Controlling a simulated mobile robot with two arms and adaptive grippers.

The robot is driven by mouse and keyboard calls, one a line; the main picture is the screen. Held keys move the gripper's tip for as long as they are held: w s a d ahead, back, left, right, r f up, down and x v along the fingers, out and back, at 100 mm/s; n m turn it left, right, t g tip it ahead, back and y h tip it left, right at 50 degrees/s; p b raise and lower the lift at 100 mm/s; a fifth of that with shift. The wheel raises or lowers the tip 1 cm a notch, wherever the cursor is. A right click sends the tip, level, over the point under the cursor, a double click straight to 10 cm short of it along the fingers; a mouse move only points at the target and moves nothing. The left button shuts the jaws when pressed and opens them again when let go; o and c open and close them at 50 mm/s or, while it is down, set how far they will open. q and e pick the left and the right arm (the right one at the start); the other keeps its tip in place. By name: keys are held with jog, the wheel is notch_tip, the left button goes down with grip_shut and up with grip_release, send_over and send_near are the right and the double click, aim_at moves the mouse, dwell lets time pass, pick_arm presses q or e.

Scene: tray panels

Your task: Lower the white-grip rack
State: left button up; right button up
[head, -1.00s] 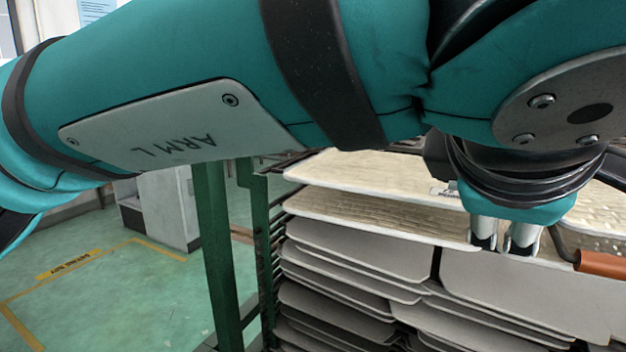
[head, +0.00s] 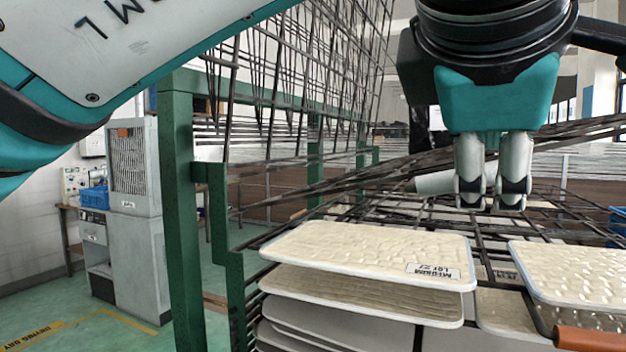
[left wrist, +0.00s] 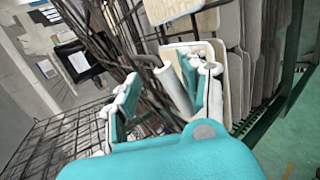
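The white grip (head: 435,183) is a short pale cylinder on the dark wire rack (head: 350,179). In the head view this rack lies at a shallow slant, above the top trays. My left gripper (head: 492,192) points down at the grip, whose right part is hidden behind the fingers. In the left wrist view the grip (left wrist: 173,90) shows between the spread fingers of my left gripper (left wrist: 162,82), closer to the right-hand finger. The left gripper looks open; contact with the grip cannot be made out. My right gripper is not in view.
Textured cream trays (head: 370,250) stand stacked below, with another tray (head: 575,270) at right. A brown grip (head: 590,339) shows at the lower right. More wire racks (head: 290,70) stand raised behind a green post (head: 182,220). Open floor lies at left.

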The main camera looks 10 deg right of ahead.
pick_arm(q)
jog(key=shift+r, duration=0.1)
jog(key=w+a+f+p+v, duration=0.1)
jog(key=p+v, duration=0.3)
jog(key=v, duration=1.5)
jog(key=shift+a, duration=1.05)
jog(key=shift+r, duration=0.2)
jog(key=shift+p, duration=0.3)
dwell(0.5)
dwell(0.6)
